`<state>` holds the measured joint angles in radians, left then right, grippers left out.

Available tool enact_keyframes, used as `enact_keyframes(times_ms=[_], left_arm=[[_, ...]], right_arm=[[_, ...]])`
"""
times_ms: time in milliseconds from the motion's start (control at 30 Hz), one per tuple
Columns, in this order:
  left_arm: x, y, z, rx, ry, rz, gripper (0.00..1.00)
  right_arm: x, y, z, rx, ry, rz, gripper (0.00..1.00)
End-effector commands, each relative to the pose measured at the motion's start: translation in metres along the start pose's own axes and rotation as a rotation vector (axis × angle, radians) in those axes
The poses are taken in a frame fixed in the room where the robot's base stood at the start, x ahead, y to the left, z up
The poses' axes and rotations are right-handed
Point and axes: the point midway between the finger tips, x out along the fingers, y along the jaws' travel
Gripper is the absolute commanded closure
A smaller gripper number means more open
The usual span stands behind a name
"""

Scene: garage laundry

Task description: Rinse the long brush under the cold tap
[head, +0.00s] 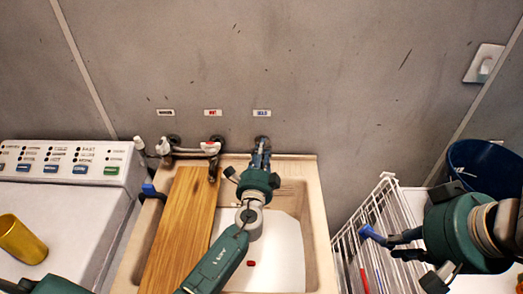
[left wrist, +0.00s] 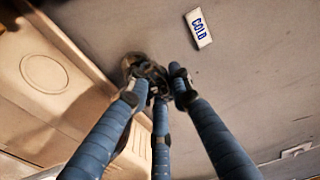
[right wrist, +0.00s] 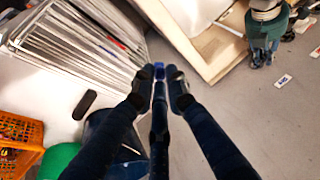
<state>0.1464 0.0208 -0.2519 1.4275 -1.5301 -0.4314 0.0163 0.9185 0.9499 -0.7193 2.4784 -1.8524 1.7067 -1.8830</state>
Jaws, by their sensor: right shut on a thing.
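My right gripper (head: 402,240) is at the right, above the white wire rack and outside the sink. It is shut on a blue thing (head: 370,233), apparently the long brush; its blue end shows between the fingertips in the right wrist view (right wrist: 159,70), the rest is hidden. My left gripper (head: 262,150) is at the cold tap (left wrist: 150,72), below the COLD label (head: 262,113). Its fingers surround the tap, and their grip on it is unclear. The sink (head: 309,205) is below; no running water shows.
A wooden board (head: 178,235) covers the sink's left part. A small red thing (head: 251,264) lies in the basin. The wire rack (head: 345,245) stands right of the sink, a blue tub (head: 470,160) behind it. A machine with a yellow cup (head: 22,240) is left.

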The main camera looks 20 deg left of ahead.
Motion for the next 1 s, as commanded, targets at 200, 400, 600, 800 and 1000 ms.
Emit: enact_keyframes(times_ms=[200, 400, 600, 800, 1000], left_arm=[[0.001, 0.003, 0.004, 0.005, 0.066, 0.0, 1.0], [0.001, 0.002, 0.003, 0.004, 0.24, 0.0, 1.0], [0.0, 0.001, 0.001, -0.001, 0.313, 0.001, 1.0], [0.0, 0.0, 0.001, -0.002, 0.314, 0.001, 1.0], [0.0, 0.0, 0.0, -0.001, 0.314, 0.001, 0.6]], right_arm=[[0.005, 0.001, 0.002, 0.0, 0.0, 0.0, 1.0], [0.011, 0.003, 0.004, 0.0, 0.0, 0.0, 1.0], [0.013, 0.003, 0.004, 0.0, 0.001, 0.0, 1.0], [0.012, 0.003, 0.004, 0.0, 0.0, 0.0, 1.0], [0.012, 0.003, 0.004, 0.0, 0.0, 0.0, 1.0]])
